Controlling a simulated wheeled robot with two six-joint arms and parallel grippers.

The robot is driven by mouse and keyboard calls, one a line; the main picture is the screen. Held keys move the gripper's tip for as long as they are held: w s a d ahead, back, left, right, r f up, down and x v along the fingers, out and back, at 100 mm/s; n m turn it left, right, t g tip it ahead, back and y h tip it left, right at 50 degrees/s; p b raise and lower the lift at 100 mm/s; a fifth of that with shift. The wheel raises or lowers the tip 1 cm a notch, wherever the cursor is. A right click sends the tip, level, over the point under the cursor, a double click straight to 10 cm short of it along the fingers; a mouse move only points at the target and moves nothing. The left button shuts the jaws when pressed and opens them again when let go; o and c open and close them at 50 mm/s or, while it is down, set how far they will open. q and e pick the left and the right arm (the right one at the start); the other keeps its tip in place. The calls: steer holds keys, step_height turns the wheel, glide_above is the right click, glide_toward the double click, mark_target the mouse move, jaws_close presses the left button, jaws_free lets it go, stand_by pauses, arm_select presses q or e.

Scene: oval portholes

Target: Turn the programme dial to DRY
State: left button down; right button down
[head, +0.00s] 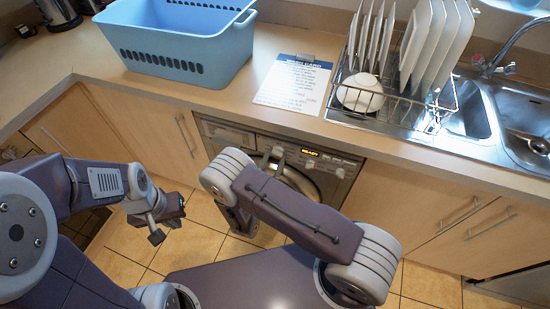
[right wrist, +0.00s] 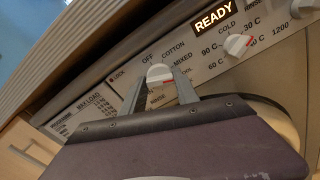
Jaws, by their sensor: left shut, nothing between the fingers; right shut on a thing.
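The programme dial (right wrist: 160,72) is a pale round knob on the washing machine's front panel. In the right wrist view, OFF, COTTON, MIXED and RINSE show around it. The word DRY cannot be made out, and the dial's lower part is hidden by my gripper. My right gripper (right wrist: 161,84) is shut on the dial, one finger on each side. In the head view my right gripper (head: 272,157) is at the panel, partly covered by my arm. My left gripper (head: 166,227) is shut and empty, in front of the cupboards, away from the machine.
The lit display (right wrist: 213,18) reads READY. A second knob (right wrist: 237,44) with temperature marks is right of the dial. On the counter are a blue basket (head: 180,45), a printed card (head: 295,82) and a dish rack (head: 390,103) with plates.

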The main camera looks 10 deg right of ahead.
steer(key=m, duration=0.5)
steer(key=shift+f+m+b, duration=0.2)
steer(key=shift+m+b, duration=0.1)
steer(key=shift+b, duration=0.1)
steer(key=m+b, duration=0.1)
steer(key=m, duration=0.3)
steer(key=m+b, duration=0.2)
steer(key=m, duration=0.3)
steer(key=shift+f, duration=0.1)
steer(key=m+b, duration=0.2)
steer(key=m, duration=0.1)
steer(key=shift+m, duration=0.3)
steer(key=m+b, duration=0.2)
steer(key=b, duration=0.1)
steer(key=m+b, duration=0.5)
steer(key=b, duration=0.1)
steer(key=shift+f, duration=0.3)
steer(key=m+b, duration=0.2)
steer(key=b, duration=0.4)
steer(key=m+b, duration=0.3)
steer(key=b, duration=0.3)
steer(key=m+b, duration=0.3)
steer(key=b, duration=0.4)
steer(key=shift+r, duration=0.25)
steer(key=shift+r+m+b, duration=0.25)
steer(key=shift+m+b, duration=0.15)
steer(key=shift+b, duration=0.25)
steer(key=shift+r, duration=0.1)
